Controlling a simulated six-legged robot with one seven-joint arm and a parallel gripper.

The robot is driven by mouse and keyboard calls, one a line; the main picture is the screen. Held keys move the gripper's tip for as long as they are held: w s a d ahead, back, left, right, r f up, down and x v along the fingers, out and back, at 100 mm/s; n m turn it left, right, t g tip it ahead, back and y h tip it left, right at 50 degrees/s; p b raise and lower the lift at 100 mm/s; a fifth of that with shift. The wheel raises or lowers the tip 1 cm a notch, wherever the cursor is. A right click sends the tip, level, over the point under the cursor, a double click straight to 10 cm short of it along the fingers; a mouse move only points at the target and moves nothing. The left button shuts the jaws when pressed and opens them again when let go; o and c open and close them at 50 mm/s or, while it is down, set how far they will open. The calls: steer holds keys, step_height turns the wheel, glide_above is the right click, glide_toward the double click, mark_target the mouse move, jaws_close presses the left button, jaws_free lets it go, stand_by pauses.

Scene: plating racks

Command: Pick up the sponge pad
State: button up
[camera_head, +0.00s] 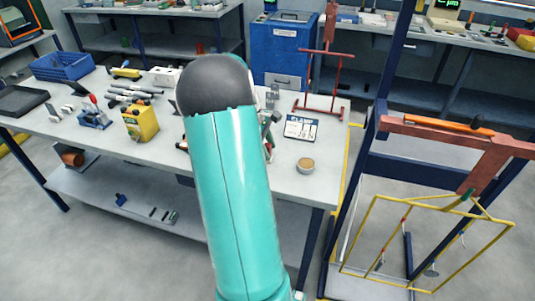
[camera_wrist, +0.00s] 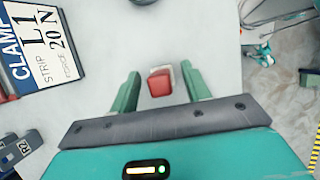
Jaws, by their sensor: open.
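In the wrist view a small red block (camera_wrist: 160,82) with a pale edge sits on the light tabletop; it looks like the sponge pad, but I cannot be sure. My gripper (camera_wrist: 160,70) is open, with one green finger on each side of the block. I cannot tell the height of the fingertips above the table. In the head view my arm hides the gripper and the block.
A clamp sign (camera_head: 302,127) stands on the workbench (camera_head: 285,187); it also shows left of my gripper in the wrist view (camera_wrist: 40,45). A round tan-topped tin (camera_head: 305,165) is near the front edge. A yellow box (camera_head: 141,124) and tools lie left. A rack frame (camera_head: 380,165) stands right.

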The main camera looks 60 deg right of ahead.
steer(key=shift+c, duration=0.5)
jaws_close()
steer(key=shift+r, duration=0.85)
steer(key=w+d+r, duration=0.5)
steer(key=d+r, duration=0.6)
steer(key=d, duration=0.2)
steer(key=shift+r, duration=0.2)
